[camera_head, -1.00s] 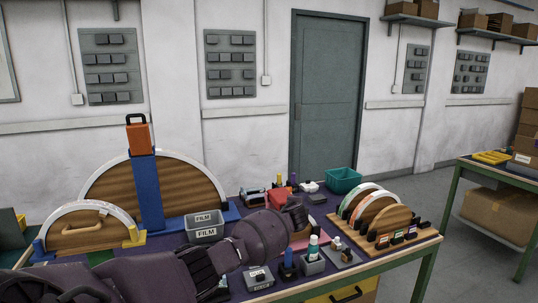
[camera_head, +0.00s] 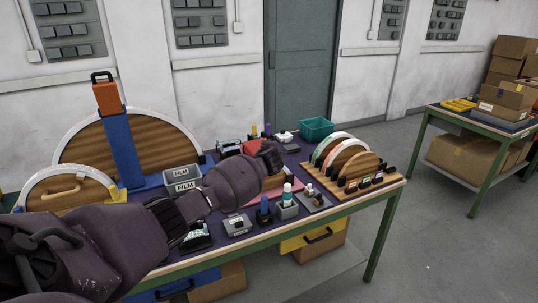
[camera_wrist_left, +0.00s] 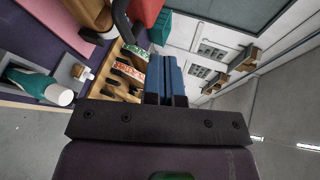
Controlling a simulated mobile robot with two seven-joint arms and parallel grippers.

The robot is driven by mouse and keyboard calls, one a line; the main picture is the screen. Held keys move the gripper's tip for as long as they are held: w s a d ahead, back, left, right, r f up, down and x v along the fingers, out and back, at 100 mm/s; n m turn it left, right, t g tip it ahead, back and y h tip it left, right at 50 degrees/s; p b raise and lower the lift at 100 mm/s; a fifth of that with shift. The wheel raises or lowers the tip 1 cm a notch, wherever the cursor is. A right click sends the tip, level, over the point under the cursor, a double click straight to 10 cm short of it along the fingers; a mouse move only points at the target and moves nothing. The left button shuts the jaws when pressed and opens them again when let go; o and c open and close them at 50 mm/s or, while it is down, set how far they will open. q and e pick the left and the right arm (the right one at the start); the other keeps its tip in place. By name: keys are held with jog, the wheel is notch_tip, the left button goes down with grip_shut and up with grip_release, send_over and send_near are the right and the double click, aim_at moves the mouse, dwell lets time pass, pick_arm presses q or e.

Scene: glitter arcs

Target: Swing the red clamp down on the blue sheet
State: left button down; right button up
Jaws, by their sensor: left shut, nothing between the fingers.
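A red block-like part (camera_head: 255,147), which may be the red clamp, stands behind my left gripper (camera_head: 270,158) and is partly hidden by it. In the left wrist view a red part (camera_wrist_left: 145,11) shows at the top edge, beside a dark curved piece. A pink sheet (camera_head: 288,182) lies under and beside the gripper; it also shows in the left wrist view (camera_wrist_left: 55,18). I cannot pick out a blue sheet. My left gripper's blue fingers (camera_wrist_left: 166,78) are together and empty in the left wrist view. My right gripper is not in view.
A wooden rack (camera_head: 333,187) with arc panels stands on the table's right. A bottle (camera_head: 287,192) stands near the front edge. A grey FILM bin (camera_head: 182,179) and a large arc with a blue arm (camera_head: 124,152) are at left. A teal bin (camera_head: 316,129) is behind.

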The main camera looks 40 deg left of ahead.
pick_arm(q)
jog(key=v, duration=0.7)
jog(key=shift+d+f, duration=0.1)
jog(key=shift+d, duration=0.05)
dwell(0.5)
jog(key=w+d+r+t+h, duration=0.2)
jog(key=d+r+t+h, duration=0.15)
jog(key=d, duration=0.35)
jog(key=s+d+f+n+h, duration=0.3)
jog(key=s+d+f+h, duration=0.2)
jog(key=s+d+f, duration=0.4)
jog(key=s+d+f+n+g, duration=0.1)
jog(key=s+f+n, duration=0.1)
jog(key=s+f, duration=0.4)
jog(key=s+d+f+n, duration=0.2)
jog(key=s+f, duration=0.4)
jog(key=s, duration=0.8)
jog(key=s+d+f+n+g, duration=0.1)
jog(key=s+f+n, duration=0.2)
jog(key=s+f, duration=0.3)
jog(key=s, duration=0.4)
jog(key=shift+s+d+f+g, duration=0.25)
jog(key=shift+s+g, duration=0.1)
jog(key=shift+s, duration=0.05)
